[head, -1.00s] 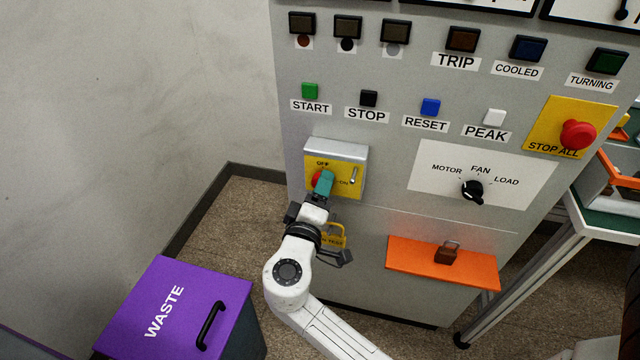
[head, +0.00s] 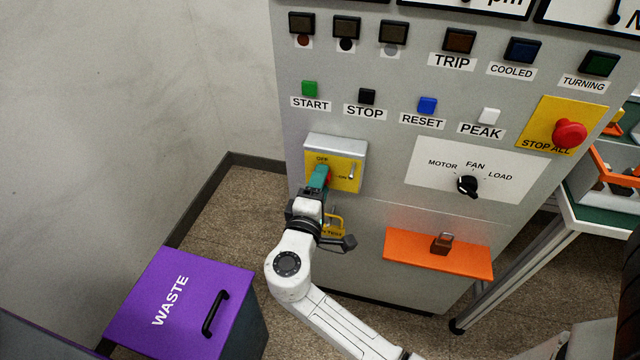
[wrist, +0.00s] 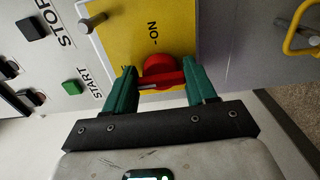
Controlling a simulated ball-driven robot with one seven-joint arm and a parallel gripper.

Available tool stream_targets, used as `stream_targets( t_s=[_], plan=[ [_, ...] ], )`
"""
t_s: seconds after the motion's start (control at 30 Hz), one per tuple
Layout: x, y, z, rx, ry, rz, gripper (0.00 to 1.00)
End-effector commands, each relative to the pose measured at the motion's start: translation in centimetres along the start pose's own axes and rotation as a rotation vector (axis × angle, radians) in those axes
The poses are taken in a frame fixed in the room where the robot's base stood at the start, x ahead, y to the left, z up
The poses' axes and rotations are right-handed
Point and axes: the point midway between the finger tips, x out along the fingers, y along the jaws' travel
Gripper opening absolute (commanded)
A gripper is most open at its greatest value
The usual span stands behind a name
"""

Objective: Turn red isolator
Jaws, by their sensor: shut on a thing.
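The red isolator (head: 328,174) is a round red knob with a raised bar, on a yellow plate (head: 350,176) marked OFF at the top and ON at the right. My gripper (head: 319,179) is at the knob and hides much of it in the head view. In the wrist view the red isolator (wrist: 160,66) sits between the two green fingers of my gripper (wrist: 160,86), which are shut on it. Its bar runs across from one finger toward the other. I cannot tell exactly which mark it points to.
A small metal peg (head: 352,171) stands out right of the knob. A yellow padlock (head: 334,224) hangs just below the plate, close to my wrist. An orange shelf (head: 410,250) with a brown padlock (head: 441,243) juts out lower right. A purple waste bin (head: 190,300) stands lower left.

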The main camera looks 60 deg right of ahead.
Motion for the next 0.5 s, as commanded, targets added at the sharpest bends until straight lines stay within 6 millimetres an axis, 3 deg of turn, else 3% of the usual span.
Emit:
stream_targets(
  t_s=[0.1,0.13,0.2,0.27,0.5],
  plan=[
    [-0.01,-0.04,-0.12,-0.003,0.004,-0.001,0.25],
    [-0.01,-0.04,-0.12,-0.003,0.004,-0.001,0.57],
    [-0.01,-0.04,-0.12,-0.003,0.004,0.0,0.63],
    [-0.01,-0.03,-0.1,-0.002,0.003,0.0,0.69],
    [-0.07,-0.02,-0.05,-0.001,0.002,0.0,0.69]
  ],
)
